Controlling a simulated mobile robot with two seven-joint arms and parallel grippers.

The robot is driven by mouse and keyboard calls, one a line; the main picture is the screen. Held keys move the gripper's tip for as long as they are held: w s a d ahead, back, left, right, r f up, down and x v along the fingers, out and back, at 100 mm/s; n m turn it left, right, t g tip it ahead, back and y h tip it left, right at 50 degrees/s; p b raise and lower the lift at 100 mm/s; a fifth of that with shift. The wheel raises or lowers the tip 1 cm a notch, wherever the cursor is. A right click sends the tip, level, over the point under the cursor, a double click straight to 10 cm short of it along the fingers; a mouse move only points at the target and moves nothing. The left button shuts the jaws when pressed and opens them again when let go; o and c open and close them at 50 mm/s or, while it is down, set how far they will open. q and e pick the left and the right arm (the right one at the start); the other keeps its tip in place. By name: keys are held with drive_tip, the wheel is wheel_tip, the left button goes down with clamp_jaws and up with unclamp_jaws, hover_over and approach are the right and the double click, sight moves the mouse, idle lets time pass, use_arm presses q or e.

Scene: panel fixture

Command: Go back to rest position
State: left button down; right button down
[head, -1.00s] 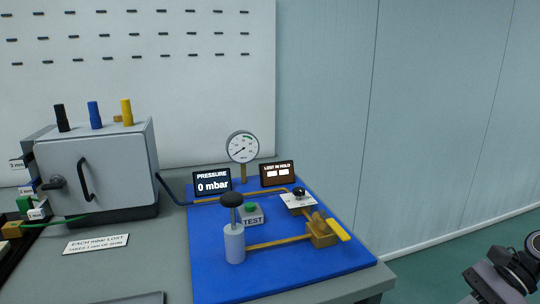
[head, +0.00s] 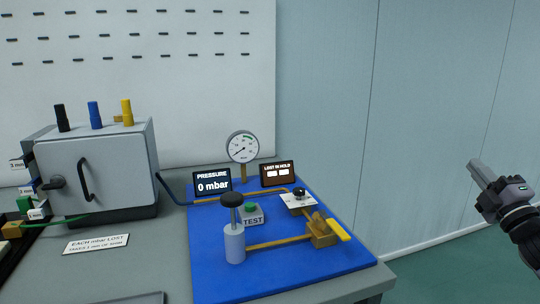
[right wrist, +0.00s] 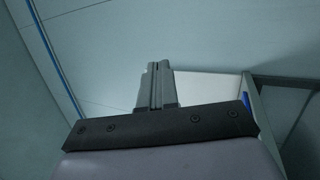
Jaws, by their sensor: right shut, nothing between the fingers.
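My right gripper (head: 480,174) is at the right edge of the head view, raised in front of the pale wall and well clear of the bench. Its fingers are shut with nothing between them and point up and to the left. In the right wrist view the two grey fingers (right wrist: 156,86) lie side by side, closed. The left gripper is not in the head view.
A blue panel (head: 290,275) on the grey bench holds a pump (head: 234,243), a gauge (head: 243,147), a yellow-handled valve (head: 339,230), a TEST button (head: 251,207) and a display reading 0 mbar (head: 212,186). A grey box (head: 100,170) stands left. Space right of the bench is free.

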drive_tip(key=d+f+m+g+h, duration=0.6)
drive_tip(key=d+f+m+h, duration=0.25)
drive_tip(key=m, duration=0.75)
drive_tip(key=s+a+f+n+g+y, duration=0.1)
drive_tip(key=s+a+f+y, duration=0.3)
drive_tip(key=a+f, duration=0.65)
drive_tip(key=s+a+f+g+y, duration=0.2)
drive_tip(key=s+a+f, duration=0.4)
drive_tip(key=a+f, duration=0.45)
drive_tip(key=s+a+f+m+g+y, duration=0.1)
drive_tip(key=s+a+f, duration=0.2)
drive_tip(key=s+a, duration=0.35)
drive_tip(key=s+a+f+g+y, duration=0.1)
drive_tip(key=s+a+f, duration=0.25)
drive_tip(key=s, duration=0.55)
drive_tip(key=s+a+f+m+g+y, duration=0.1)
drive_tip(key=s+a+f, duration=0.3)
drive_tip(key=s, duration=0.3)
wheel_tip(320, 180, up, 14)
drive_tip(key=s+d+p, duration=0.1)
drive_tip(key=p, duration=1.5)
drive_tip(key=shift+h, duration=0.35)
drive_tip(key=shift+d+f, duration=0.1)
